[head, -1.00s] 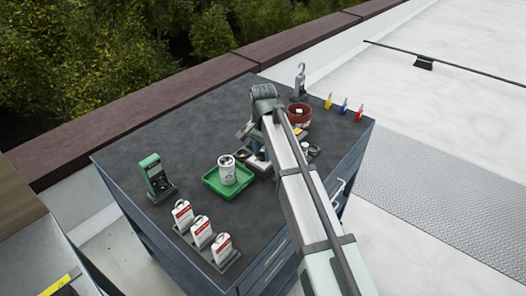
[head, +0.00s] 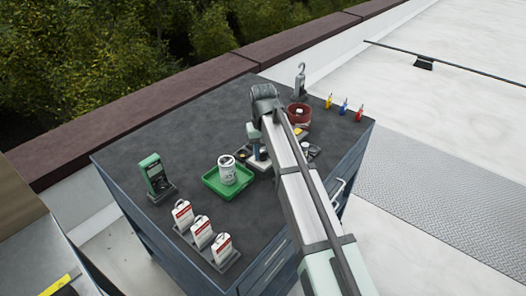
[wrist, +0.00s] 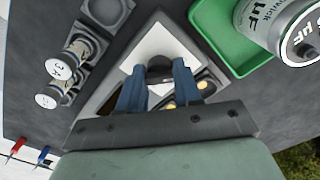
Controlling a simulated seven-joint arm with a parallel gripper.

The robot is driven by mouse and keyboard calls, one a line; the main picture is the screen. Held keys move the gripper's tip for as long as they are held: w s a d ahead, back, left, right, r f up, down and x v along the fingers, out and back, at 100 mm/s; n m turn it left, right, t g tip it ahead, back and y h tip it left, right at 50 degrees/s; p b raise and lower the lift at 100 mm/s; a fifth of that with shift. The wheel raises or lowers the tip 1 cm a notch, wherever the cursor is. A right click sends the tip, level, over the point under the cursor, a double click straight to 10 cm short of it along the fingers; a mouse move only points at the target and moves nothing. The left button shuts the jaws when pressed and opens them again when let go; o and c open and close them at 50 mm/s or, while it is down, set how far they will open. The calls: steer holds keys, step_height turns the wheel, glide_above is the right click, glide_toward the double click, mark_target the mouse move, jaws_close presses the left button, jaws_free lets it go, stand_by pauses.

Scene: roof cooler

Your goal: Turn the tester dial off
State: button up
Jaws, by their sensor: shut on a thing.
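The green-cased tester (head: 152,170) stands upright on the left of the dark bench top in the head view, with a dark face whose dial setting is too small to read. My gripper (wrist: 160,76) is well to the right of it, beyond the green tray. Its two blue fingers are shut on a dark round piece (wrist: 160,66) over a pale, angular holder (wrist: 135,62). What this piece is, and whether it is raised, I cannot tell. In the head view my arm partly hides the gripper (head: 256,152).
A green tray (head: 213,187) holding a white can (head: 227,169) lies between gripper and tester. Several red-and-white tags (head: 201,232) stand at the front left. Bare bench lies behind the green tray.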

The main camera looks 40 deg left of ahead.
mark_target(263, 152)
steer(key=shift+n, duration=0.4)
steer(key=o, duration=1)
steer(key=shift+o, duration=0.2)
steer(key=shift+r, duration=0.1)
step_height(263, 152, up, 14)
steer(key=shift+f, duration=0.2)
stand_by(0.4)
